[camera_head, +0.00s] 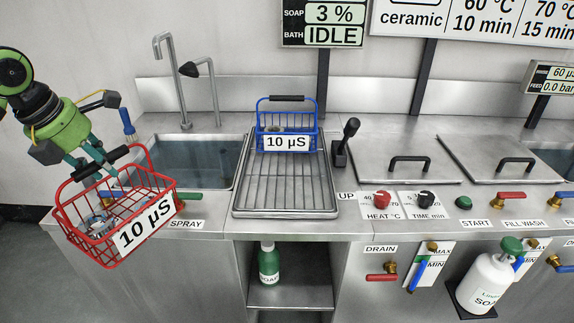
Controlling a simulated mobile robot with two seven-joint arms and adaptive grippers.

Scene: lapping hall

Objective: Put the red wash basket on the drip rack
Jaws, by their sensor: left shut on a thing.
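The red wash basket (85,226) hangs tilted at the left, in front of the counter's front edge. It carries a "10 µS" label and holds some metal parts. My left gripper (100,168) is shut on its dark handle, above the basket. The drip rack (285,190) is a ribbed metal tray in the counter, to the right of the sink. A blue basket (287,117), also labelled "10 µS", stands at the rack's back end. The rack's front and middle are bare. My right gripper is out of view.
A water-filled sink (195,160) with a tall tap (168,75) lies left of the rack. A black lever (344,140) stands at the rack's right, beside lidded tanks (400,155). Knobs and valves line the front. A green bottle (268,264) stands on the shelf below.

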